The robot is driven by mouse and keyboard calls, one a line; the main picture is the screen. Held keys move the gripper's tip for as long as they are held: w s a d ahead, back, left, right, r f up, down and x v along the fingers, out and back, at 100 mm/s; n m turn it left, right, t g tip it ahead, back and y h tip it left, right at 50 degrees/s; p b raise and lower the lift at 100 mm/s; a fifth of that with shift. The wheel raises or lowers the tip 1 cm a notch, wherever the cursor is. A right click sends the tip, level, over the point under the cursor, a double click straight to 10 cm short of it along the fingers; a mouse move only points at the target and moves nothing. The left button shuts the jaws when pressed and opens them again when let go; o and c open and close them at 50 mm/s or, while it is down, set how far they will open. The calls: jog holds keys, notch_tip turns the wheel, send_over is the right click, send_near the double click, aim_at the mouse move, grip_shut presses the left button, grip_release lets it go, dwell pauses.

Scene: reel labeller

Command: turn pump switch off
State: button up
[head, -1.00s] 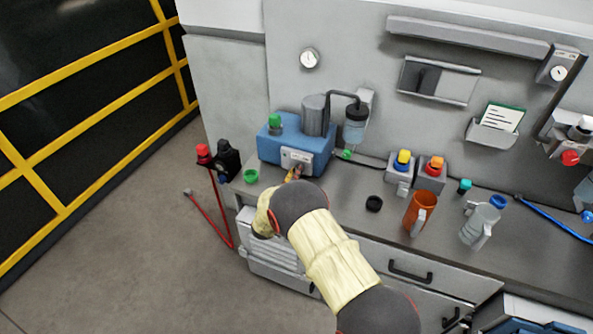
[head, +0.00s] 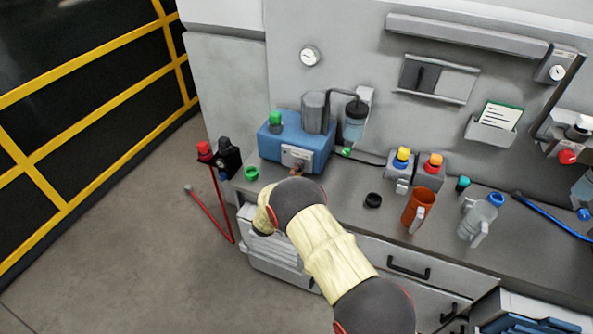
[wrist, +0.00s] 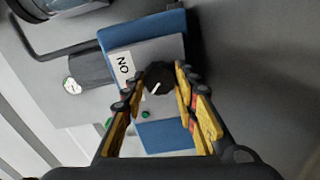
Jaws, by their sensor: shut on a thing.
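The pump is a blue box (head: 313,141) with a grey motor on top, at the back left of the bench in the head view. Its grey front plate (head: 293,157) faces my arm. In the wrist view the plate (wrist: 118,48) carries a black round switch knob (wrist: 156,82) with a white pointer mark, a white ON label (wrist: 123,65) beside it and a small green light (wrist: 145,114). My gripper (wrist: 157,86) has its yellow fingers on either side of the knob and is shut on it. In the head view my arm mostly hides the gripper.
A green cap (head: 251,173) and a black ring (head: 373,200) lie on the bench.

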jog(key=o, duration=1.1)
jog(key=shift+o, duration=0.3)
jog(key=v, duration=1.2)
